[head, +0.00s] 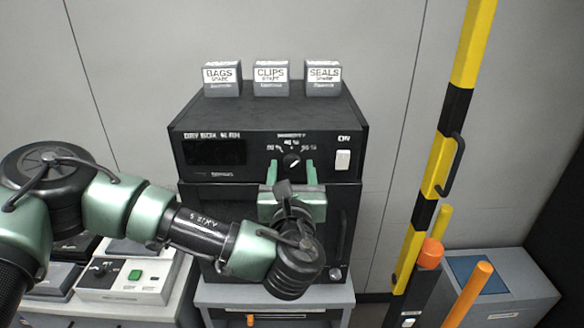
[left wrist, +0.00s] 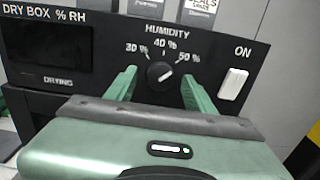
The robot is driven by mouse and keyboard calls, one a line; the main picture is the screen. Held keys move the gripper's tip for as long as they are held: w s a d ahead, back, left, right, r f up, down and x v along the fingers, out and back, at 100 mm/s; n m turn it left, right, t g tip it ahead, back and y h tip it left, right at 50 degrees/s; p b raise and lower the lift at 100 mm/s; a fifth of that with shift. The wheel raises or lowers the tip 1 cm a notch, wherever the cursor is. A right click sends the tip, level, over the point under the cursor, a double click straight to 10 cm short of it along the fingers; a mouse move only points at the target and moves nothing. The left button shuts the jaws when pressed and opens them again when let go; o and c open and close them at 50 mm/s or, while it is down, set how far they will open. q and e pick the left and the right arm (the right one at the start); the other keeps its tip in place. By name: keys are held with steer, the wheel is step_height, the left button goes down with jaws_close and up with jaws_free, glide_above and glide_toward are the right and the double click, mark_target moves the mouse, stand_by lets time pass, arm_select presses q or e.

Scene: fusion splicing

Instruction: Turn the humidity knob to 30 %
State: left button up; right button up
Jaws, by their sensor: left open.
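The humidity knob (head: 291,161) is a small round black knob on the front panel of the black dry box (head: 345,120). In the left wrist view the knob (left wrist: 160,74) sits below the labels 30 %, 40 % and 50 %, with 30 % at the left. Its white mark seems to slant up and right, towards the 50 % side. My left gripper (head: 291,169) is open in front of the panel, its green fingers on either side of the knob with gaps between. Whether the fingertips reach the knob's depth is hard to tell. My right gripper is out of view.
A white ON switch (head: 343,160) is right of the knob, and a dark display (head: 214,152) is at the left. Boxes labelled BAGS (head: 222,78), CLIPS (head: 270,78) and SEALS (head: 323,78) stand on top. A yellow-black post (head: 450,130) rises at the right.

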arm_select(q)
jaws_close()
steer(key=shift+f+n+b, duration=0.15)
steer(key=shift+n+b, duration=0.15)
steer(key=shift+b, duration=0.25)
steer(key=n+b, duration=0.8)
steer(key=b, duration=0.2)
steer(key=shift+f, duration=0.15)
steer(key=n+b, duration=0.4)
steer(key=shift+d+n, duration=0.1)
steer(key=shift+n, duration=0.2)
steer(key=shift+r+n+b, duration=0.2)
steer(key=shift+n+b, duration=0.4)
steer(key=shift+n, duration=0.6)
steer(key=shift+r+n+b, duration=0.15)
steer(key=shift+n+b, duration=0.35)
steer(key=shift+n, duration=0.7)
